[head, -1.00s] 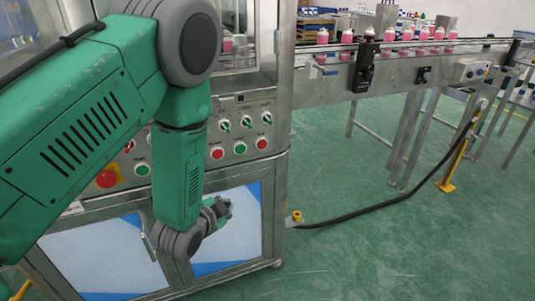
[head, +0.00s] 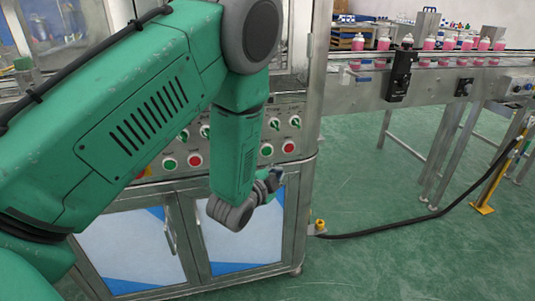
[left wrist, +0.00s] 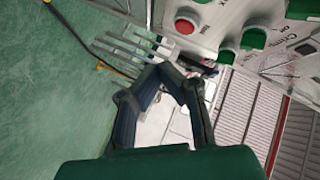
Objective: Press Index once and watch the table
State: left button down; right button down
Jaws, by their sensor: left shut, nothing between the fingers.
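The control panel of the machine carries a row of green and red buttons, with a red one (head: 288,146) and a green one (head: 169,163) visible beside my left arm. Several green selector knobs sit above them. The labels are too small to read, so I cannot tell which button is Index. My left gripper (head: 275,178) is below the panel, in front of the cabinet doors, apart from the buttons. In the left wrist view its fingers (left wrist: 168,68) are closed together and empty, with a red button (left wrist: 186,22) beyond them. I cannot make out the table. My right gripper is not in view.
A conveyor (head: 440,80) with several pink bottles (head: 358,43) runs off to the right. A black cable (head: 400,226) lies on the green floor near a yellow post (head: 484,207). My left arm covers part of the panel. The floor at right is mostly open.

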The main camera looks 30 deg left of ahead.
aim_at(267, 151)
pick_arm(q)
jog(key=w+a, duration=0.5)
jog(key=shift+a+b, duration=0.35)
jog(key=shift+b, duration=0.05)
jog(key=shift+d, duration=0.1)
jog(key=shift+a, duration=0.25)
jog(key=shift+d, duration=0.15)
dwell(0.4)
dwell(0.4)
jog(key=shift+w+a, duration=0.15)
jog(key=shift+a, duration=0.25)
